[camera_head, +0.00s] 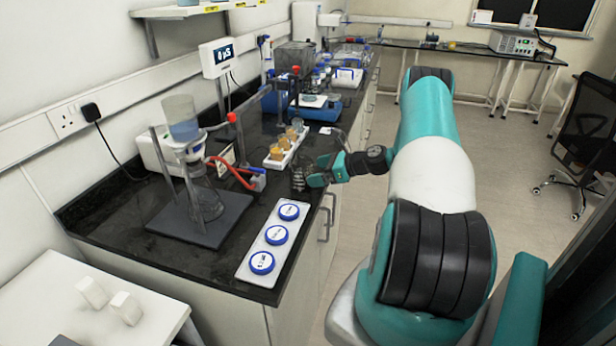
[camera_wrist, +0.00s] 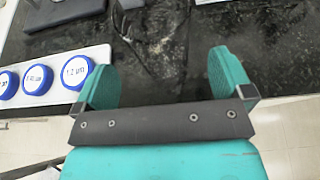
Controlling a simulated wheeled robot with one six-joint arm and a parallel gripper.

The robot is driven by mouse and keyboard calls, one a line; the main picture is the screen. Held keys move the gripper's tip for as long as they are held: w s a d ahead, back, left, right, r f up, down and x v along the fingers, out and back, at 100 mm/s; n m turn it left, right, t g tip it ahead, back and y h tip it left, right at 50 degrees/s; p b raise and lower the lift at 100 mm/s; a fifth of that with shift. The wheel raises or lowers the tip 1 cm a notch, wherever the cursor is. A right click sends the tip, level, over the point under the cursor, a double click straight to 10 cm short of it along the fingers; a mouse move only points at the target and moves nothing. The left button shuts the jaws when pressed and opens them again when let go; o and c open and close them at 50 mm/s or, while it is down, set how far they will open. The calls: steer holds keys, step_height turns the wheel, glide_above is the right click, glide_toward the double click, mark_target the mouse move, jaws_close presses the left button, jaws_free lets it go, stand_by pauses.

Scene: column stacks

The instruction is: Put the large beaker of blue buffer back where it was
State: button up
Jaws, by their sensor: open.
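A clear vessel holding pale blue liquid (camera_head: 183,118) sits high on the stand at the left of the bench; I cannot tell whether it is the large beaker. A glass flask (camera_head: 207,203) stands below it on the dark base plate. My gripper (camera_head: 318,171) is over the bench's front edge, to the right of the stand and apart from it. In the wrist view my gripper (camera_wrist: 162,68) is open, with nothing held between its fingers. A small clear object (camera_head: 298,177) shows just beyond the fingertips in the head view; its shape is unclear.
A white tray with blue-lidded round pieces (camera_head: 262,262) lies along the bench's front edge. A white rack of amber vials (camera_head: 283,150) is behind my gripper. Red tubing (camera_head: 228,168) runs beside the stand. A white side table (camera_head: 75,305) is at lower left.

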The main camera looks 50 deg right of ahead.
steer(key=b+v, duration=0.2)
steer(key=v, duration=0.6)
steer(key=w+a+r+n+g+y, duration=0.1)
steer(key=w+a+r+n+g, duration=0.1)
steer(key=w+a+r+n, duration=0.45)
steer(key=w+a+r+n+g+y, duration=0.1)
steer(key=w+a+r+n+g, duration=0.15)
steer(key=a, duration=0.65)
steer(key=a+r+n+g, duration=0.25)
steer(key=a+n, duration=0.25)
steer(key=a, duration=0.3)
steer(key=a+r+n+g, duration=0.1)
steer(key=a+r+n, duration=0.2)
steer(key=a+n, duration=0.35)
steer(key=s+a+r+n+g, duration=0.35)
steer(key=s+a+n, duration=0.45)
steer(key=a, duration=0.6)
steer(key=s+a+r+n+h, duration=0.1)
steer(key=s+a+n, duration=0.2)
steer(key=s+n, duration=0.2)
steer(key=s+a+r+n+h, duration=0.1)
steer(key=s+a+n, duration=0.3)
steer(key=s, duration=0.8)
steer(key=shift+r+n+g+h, duration=0.35)
steer(key=shift+n+g+h, duration=0.1)
steer(key=shift+n+h, duration=0.1)
